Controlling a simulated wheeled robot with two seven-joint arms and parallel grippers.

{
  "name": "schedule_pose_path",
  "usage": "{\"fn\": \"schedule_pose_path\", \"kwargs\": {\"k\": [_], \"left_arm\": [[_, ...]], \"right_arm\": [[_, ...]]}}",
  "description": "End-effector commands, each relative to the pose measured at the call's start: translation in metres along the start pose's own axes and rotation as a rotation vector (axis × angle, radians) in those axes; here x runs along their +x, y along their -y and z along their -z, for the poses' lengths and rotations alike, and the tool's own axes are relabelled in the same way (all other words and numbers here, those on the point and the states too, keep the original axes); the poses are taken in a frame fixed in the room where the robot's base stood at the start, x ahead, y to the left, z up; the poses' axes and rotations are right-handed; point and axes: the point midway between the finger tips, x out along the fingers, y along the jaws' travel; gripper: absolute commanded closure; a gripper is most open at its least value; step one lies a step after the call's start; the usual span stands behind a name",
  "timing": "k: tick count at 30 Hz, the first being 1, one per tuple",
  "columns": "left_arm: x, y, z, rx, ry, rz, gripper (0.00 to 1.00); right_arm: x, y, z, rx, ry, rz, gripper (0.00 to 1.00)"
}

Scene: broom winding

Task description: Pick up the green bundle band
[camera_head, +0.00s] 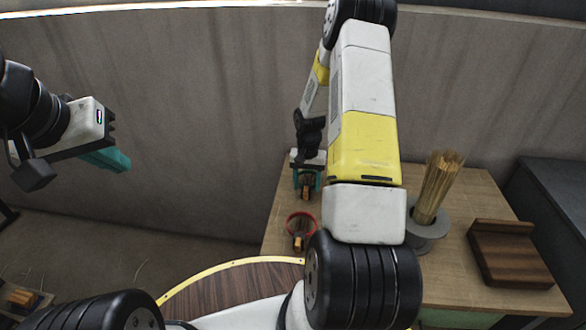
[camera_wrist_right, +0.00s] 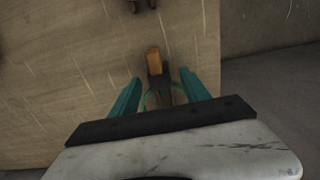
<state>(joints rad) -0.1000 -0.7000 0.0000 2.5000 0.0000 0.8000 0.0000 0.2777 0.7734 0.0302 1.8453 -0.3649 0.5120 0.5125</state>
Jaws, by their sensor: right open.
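The green bundle band (camera_wrist_right: 158,84) lies on the wooden table in the right wrist view. Its black clasp and orange tab (camera_wrist_right: 153,60) point away from the wrist, and part of its thin green loop is hidden by my gripper. My right gripper (camera_wrist_right: 158,88) is open, with one teal finger on each side of the band; I cannot tell whether they touch it. In the head view my right gripper (camera_head: 308,182) is over the table's left part, with an orange tab between its fingers. My left gripper (camera_head: 112,160) hangs far left, away from the table, its opening unclear.
A red band (camera_head: 289,221) with an orange tab lies nearer on the table (camera_head: 445,272). A bundle of straw (camera_head: 437,185) stands in a grey holder (camera_head: 428,232). A brown wooden block (camera_head: 508,255) sits at the right. My right arm covers the table's middle.

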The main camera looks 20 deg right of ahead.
Motion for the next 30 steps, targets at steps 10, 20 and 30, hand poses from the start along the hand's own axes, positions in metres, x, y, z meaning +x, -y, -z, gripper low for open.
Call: {"fn": "schedule_pose_path", "kwargs": {"k": [10,20,30], "left_arm": [[0.0000,0.0000,0.0000,0.000,0.000,0.000,1.00],[0.0000,0.0000,0.0000,0.000,0.000,0.000,1.00],[0.0000,0.0000,0.0000,0.000,0.000,0.000,1.00]], "right_arm": [[0.0044,0.0000,0.0005,-0.001,-0.002,0.000,0.57],[0.0040,0.0001,0.0006,-0.001,-0.002,0.000,1.00],[-0.0028,0.0002,0.0010,0.000,-0.003,0.000,1.00]]}}
